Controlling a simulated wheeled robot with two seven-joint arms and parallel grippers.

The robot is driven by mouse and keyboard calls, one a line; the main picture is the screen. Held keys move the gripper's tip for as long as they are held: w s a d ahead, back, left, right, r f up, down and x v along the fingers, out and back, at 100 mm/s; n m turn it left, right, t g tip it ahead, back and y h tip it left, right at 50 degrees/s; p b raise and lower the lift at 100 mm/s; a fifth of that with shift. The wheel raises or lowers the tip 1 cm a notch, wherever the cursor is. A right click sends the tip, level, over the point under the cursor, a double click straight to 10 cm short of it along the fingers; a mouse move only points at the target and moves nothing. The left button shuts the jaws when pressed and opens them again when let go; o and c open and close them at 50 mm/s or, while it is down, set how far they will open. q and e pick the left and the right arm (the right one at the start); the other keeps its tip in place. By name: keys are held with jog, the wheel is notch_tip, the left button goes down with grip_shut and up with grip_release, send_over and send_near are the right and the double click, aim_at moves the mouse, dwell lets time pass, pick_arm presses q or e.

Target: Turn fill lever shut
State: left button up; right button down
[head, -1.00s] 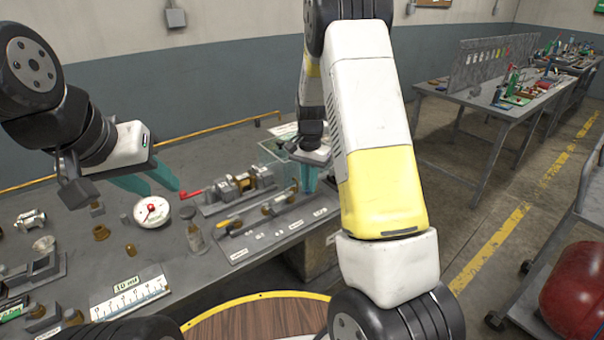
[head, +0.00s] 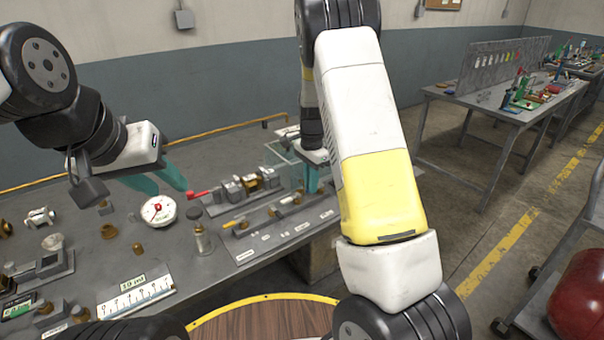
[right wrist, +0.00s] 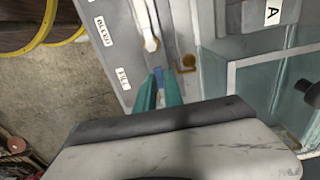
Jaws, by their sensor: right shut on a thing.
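My right gripper (head: 312,186) is at the right end of the bench panel. In the right wrist view its teal fingers (right wrist: 158,90) are shut on a small blue lever (right wrist: 158,74) beside the FILL label (right wrist: 122,78). The fingers hide most of this lever, so its angle is hard to tell. A pale-handled lever (right wrist: 150,42) lies near the BLEED label (right wrist: 103,30), apart from the fingers. My left gripper (head: 165,183) is open and empty above the bench, near a red-ended handle (head: 198,194).
A clear-walled tank (right wrist: 238,85) stands close to the right of my right gripper. A round gauge (head: 158,209), a small bottle (head: 202,240) and a ruled scale (head: 137,294) are on the bench. Open floor lies right of the bench.

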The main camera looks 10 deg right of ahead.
jog(key=c, duration=1.5)
grip_release()
jog(key=shift+o, duration=0.2)
